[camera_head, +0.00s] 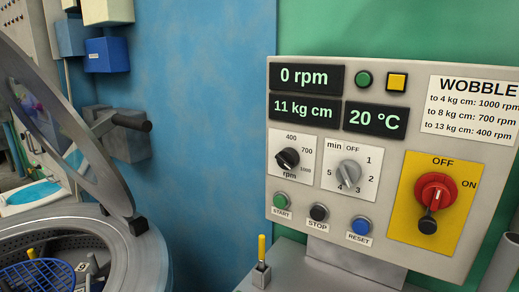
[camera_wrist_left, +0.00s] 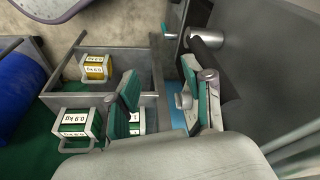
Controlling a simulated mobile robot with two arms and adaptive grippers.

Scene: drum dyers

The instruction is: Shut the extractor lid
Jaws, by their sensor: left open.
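The extractor lid (camera_head: 68,125) is a round metal-rimmed lid with a clear pane at the left of the head view. It stands open, tilted steeply above the extractor drum (camera_head: 125,250), with its lower edge at a dark block on the drum rim. The drum mouth is partly cut off by the frame. My left gripper (camera_wrist_left: 160,103) is open in the left wrist view, with its green-padded fingers apart and nothing seen between them. Neither gripper shows in the head view, so the left gripper's distance to the lid cannot be told.
A control panel (camera_head: 390,165) reads 0 rpm, 11 kg cm and 20 °C. A black bar handle (camera_head: 132,122) sticks out behind the lid. A blue mesh piece (camera_head: 38,275) lies at the drum mouth. Compartments (camera_wrist_left: 92,97) with labelled blocks lie below the left gripper.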

